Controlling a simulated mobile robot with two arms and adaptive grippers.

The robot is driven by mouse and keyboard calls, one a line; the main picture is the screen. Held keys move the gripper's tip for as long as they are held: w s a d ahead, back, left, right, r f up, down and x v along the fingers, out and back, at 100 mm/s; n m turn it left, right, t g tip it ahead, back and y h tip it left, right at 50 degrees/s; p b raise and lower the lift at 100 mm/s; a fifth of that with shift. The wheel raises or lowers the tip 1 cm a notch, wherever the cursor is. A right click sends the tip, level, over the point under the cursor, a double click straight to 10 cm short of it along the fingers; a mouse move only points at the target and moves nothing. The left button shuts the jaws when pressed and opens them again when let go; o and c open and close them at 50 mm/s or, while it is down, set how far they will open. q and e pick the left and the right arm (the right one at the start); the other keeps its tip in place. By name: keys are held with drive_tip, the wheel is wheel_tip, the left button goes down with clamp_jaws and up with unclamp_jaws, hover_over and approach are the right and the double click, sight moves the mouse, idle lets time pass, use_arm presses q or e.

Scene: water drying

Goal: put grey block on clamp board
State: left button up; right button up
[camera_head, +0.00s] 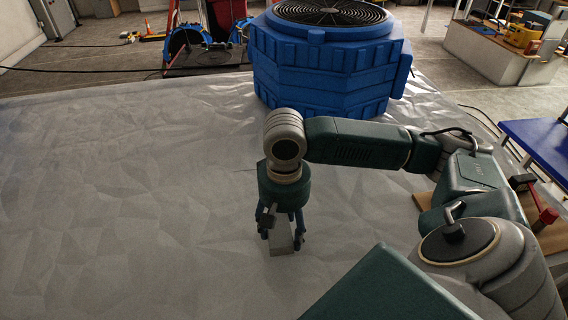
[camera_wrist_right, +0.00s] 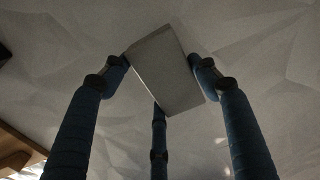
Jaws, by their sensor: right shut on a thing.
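The grey block (camera_head: 281,245) is a small plain block low in the middle of the head view, at the grey sheeted surface. My right gripper (camera_head: 284,236) points down over it, with its fingers shut around its sides. In the right wrist view the block (camera_wrist_right: 165,72) sits tilted between the three blue fingers. I cannot tell whether it touches the sheet. A wooden board (camera_head: 552,238) with a red and black clamp (camera_head: 546,215) lies at the right, partly hidden behind my right arm; I take it for the clamp board. My left gripper is not in view.
A big blue fan unit (camera_head: 325,65) stands behind my right arm. A blue bench (camera_head: 540,150) is at the right edge. The grey sheet (camera_head: 120,200) is clear to the left. A wooden edge (camera_wrist_right: 18,150) shows at the lower left of the wrist view.

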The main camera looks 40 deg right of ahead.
drive_tip(key=shift+f, duration=1.2)
drive_tip(key=o, duration=1.3)
drive_tip(key=shift+f, duration=0.1)
